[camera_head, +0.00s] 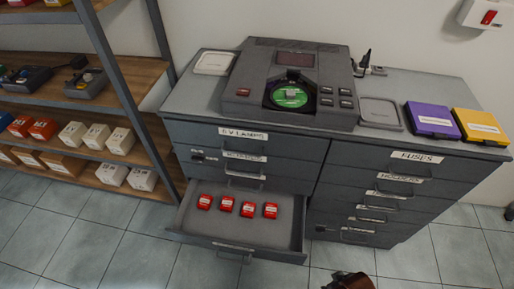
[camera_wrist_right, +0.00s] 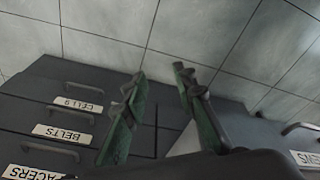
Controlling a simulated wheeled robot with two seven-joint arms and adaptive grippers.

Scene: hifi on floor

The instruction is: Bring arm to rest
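My right gripper (camera_wrist_right: 160,72) shows in the right wrist view with its two green-and-dark fingers spread apart. Nothing is between the fingers; grey floor tiles and the dark cabinet show behind them. In the head view only a dark, reddish-brown piece (camera_head: 348,281) shows at the bottom edge, probably part of my right arm; its fingers cannot be made out there. My left gripper and arm are not in view.
The grey drawer cabinet (camera_head: 385,160) carries a disc player (camera_head: 290,85), a purple box (camera_head: 432,119) and a yellow box (camera_head: 484,124). An open drawer (camera_head: 235,229) juts out, holding several red boxes (camera_head: 227,204). Shelves (camera_head: 95,100) stand left. Floor at lower right is clear.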

